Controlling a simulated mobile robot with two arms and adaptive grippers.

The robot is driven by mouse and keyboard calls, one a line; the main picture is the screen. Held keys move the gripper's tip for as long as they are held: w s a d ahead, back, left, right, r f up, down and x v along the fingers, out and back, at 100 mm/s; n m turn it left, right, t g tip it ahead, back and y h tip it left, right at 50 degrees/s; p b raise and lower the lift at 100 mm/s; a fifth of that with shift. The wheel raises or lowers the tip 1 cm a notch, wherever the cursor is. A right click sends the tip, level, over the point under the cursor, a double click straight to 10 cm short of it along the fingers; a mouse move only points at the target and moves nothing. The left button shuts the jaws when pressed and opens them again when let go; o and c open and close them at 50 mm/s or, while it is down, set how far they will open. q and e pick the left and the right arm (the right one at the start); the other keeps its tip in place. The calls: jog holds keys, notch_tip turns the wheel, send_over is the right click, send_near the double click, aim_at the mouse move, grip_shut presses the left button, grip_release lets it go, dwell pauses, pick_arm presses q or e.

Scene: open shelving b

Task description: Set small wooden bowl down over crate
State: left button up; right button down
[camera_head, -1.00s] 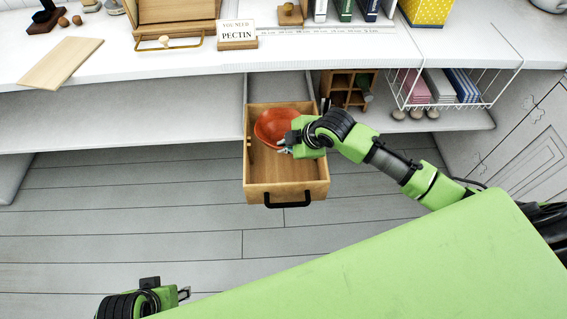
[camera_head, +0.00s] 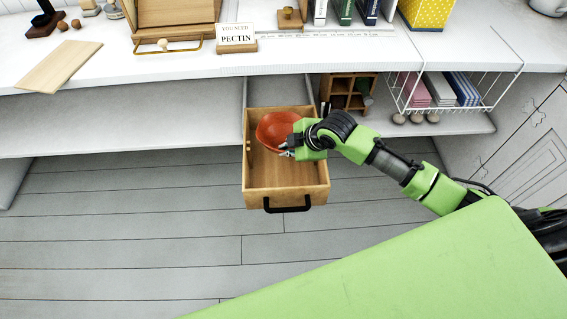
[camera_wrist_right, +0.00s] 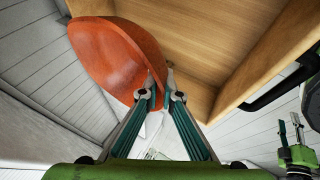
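The small reddish-brown wooden bowl (camera_head: 274,131) is over the back part of the open, drawer-like wooden crate (camera_head: 287,198). I cannot tell whether it touches the crate. My right gripper (camera_head: 287,149) reaches in from the right, its fingers at the bowl's near right rim. In the right wrist view, the gripper (camera_wrist_right: 162,78) has its fingertips close together on the rim of the tilted-looking bowl (camera_wrist_right: 115,55), beside the crate's wall (camera_wrist_right: 265,60). My left gripper (camera_wrist_right: 290,127) is small at that view's right edge, its fingers apart and empty.
The crate's black handle (camera_head: 287,208) faces the floor (camera_head: 120,220). A wooden cubby box (camera_head: 350,90) and a wire basket (camera_head: 455,104) are right of the crate. Above is the white countertop (camera_head: 185,65) with a PECTIN sign (camera_head: 236,38). The lower shelf (camera_head: 110,120) is bare at left.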

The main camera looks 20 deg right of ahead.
notch_tip(320, 180, down, 5)
jog(key=shift+f+b, duration=0.2)
jog(key=shift+b, duration=0.45)
notch_tip(320, 180, down, 4)
jog(key=shift+f+b, duration=0.15)
jog(key=shift+b, duration=0.4)
pick_arm(q)
jog(key=w+r, duration=0.4)
jog(key=r, duration=0.2)
jog(key=shift+w+d+r+t, duration=0.25)
jog(key=shift+d+r+t, duration=0.05)
jog(key=shift+r, duration=0.1)
pick_arm(e)
jog(key=c, duration=2.7)
grip_release()
jog(key=shift+f, duration=0.2)
jog(key=o, duration=0.4)
pick_arm(q)
jog(key=shift+r, duration=0.1)
pick_arm(e)
jog(key=shift+r, duration=0.1)
